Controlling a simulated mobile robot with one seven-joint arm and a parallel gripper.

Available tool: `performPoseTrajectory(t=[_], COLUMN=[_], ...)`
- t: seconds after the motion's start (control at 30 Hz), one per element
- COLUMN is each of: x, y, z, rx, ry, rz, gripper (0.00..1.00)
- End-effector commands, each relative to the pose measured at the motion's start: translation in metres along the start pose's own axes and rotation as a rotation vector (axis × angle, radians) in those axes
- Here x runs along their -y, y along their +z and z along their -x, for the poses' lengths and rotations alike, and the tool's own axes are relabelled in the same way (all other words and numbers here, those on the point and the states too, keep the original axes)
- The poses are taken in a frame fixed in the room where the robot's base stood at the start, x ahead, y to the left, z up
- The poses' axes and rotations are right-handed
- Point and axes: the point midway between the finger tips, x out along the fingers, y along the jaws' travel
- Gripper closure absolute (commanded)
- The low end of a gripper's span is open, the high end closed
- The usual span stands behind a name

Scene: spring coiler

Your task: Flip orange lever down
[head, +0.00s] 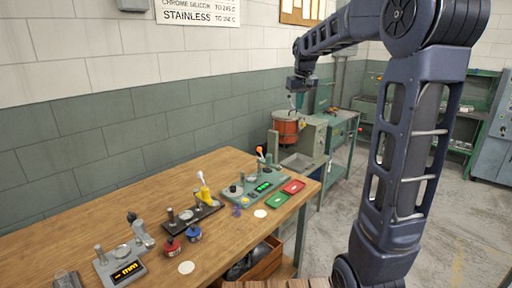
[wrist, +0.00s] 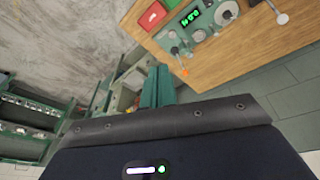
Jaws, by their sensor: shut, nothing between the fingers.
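The orange-tipped lever (head: 260,150) stands up at the back of a green bench device (head: 236,192) on the wooden table. In the wrist view its orange tip (wrist: 185,72) shows near the table's edge, beside the device with the green display (wrist: 191,18). My gripper (head: 292,103) is shut and empty.
The table (head: 120,185) also holds a black device with a yellow lever (head: 203,187), a grey device with an orange display (head: 126,271), a green tray (head: 277,202) and a red tray (head: 293,187). An orange-red drum (head: 286,131) stands by a green machine. Floor on the right is open.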

Motion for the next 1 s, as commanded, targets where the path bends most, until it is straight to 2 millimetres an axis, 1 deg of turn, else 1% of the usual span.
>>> performPoseTrajectory(t=[0.03, 0.1, 0.27, 0.47, 0.6, 0.77, 1.0], x=[0.001, 0.001, 0.004, 0.009, 0.013, 0.020, 0.032], y=[-0.013, -0.030, -0.068, -0.113, -0.143, -0.175, -0.220], z=[-0.005, -0.011, -0.026, -0.050, -0.070, -0.094, -0.136], rx=[0.007, 0.015, 0.031, 0.053, 0.068, 0.085, 0.111], ry=[-0.001, -0.003, -0.006, -0.010, -0.013, -0.017, -0.022], rz=[0.009, 0.021, 0.052, 0.087, 0.114, 0.143, 0.187], gripper=[1.00, 1.00, 1.00, 1.00, 1.00, 1.00, 1.00])
